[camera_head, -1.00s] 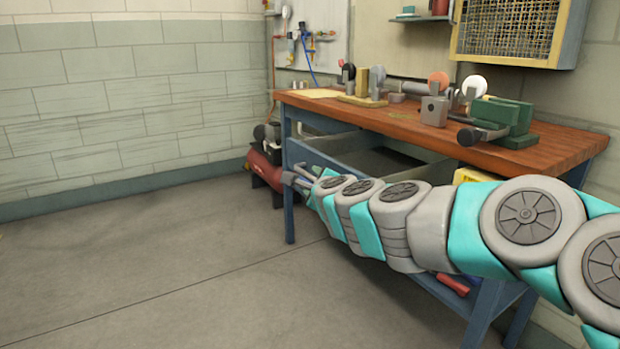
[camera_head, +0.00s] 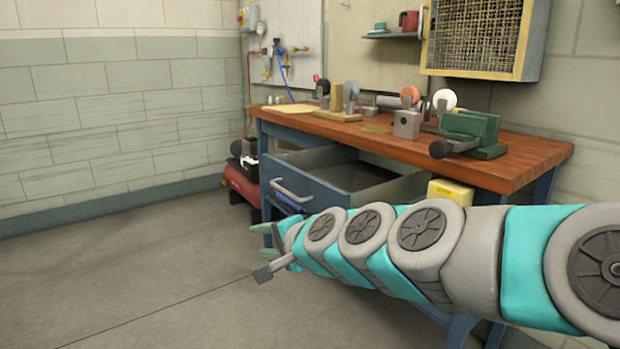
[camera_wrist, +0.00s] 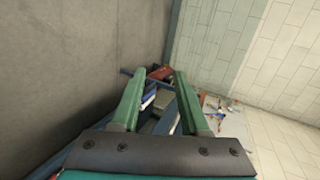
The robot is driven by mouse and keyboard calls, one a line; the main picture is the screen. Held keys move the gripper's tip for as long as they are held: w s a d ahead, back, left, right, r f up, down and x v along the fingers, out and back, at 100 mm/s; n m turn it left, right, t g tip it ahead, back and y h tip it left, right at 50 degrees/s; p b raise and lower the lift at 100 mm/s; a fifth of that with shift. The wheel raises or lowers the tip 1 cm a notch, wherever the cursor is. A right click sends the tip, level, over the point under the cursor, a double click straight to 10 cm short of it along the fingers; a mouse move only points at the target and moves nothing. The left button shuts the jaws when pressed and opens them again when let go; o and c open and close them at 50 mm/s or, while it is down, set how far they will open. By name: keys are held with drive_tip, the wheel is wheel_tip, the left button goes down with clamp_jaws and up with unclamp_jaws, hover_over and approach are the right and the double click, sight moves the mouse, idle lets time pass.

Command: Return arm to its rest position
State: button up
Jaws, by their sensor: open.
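My arm reaches in from the right in the head view. My gripper (camera_head: 262,245) is at its left end, in front of the blue workbench and below the pulled-out drawer (camera_head: 345,196). The drawer's grey handle (camera_head: 292,192) shows above the gripper, apart from it. In the wrist view, the two green fingers of the gripper (camera_wrist: 160,76) stand wide apart with nothing held between them. Part of the blue bench or drawer with small items shows beyond the fingers.
The workbench (camera_head: 480,157) has a wooden top with a green vise (camera_head: 475,133) and several tools. A yellow box (camera_head: 450,191) sits under the top, behind my arm. A red compressor (camera_head: 242,185) stands left of the bench. The floor (camera_head: 120,270) at left is clear.

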drive_tip(key=s+d+f+n+g+h, duration=0.25)
drive_tip(key=s+d+f+n, duration=0.2)
drive_tip(key=s+f, duration=0.3)
drive_tip(key=s+d+f+n+g+h, duration=0.1)
drive_tip(key=s+d+f+n+g, duration=0.35)
drive_tip(key=s, duration=0.45)
drive_tip(key=s+d+f+g+h, duration=0.2)
drive_tip(key=s+d+f, duration=0.1)
drive_tip(key=s+d, duration=0.4)
drive_tip(key=s+d+f+g+h, duration=0.3)
drive_tip(key=s+d, duration=0.5)
drive_tip(key=s, duration=0.1)
drive_tip(key=shift+s+f, duration=0.25)
drive_tip(key=shift+s, duration=0.15)
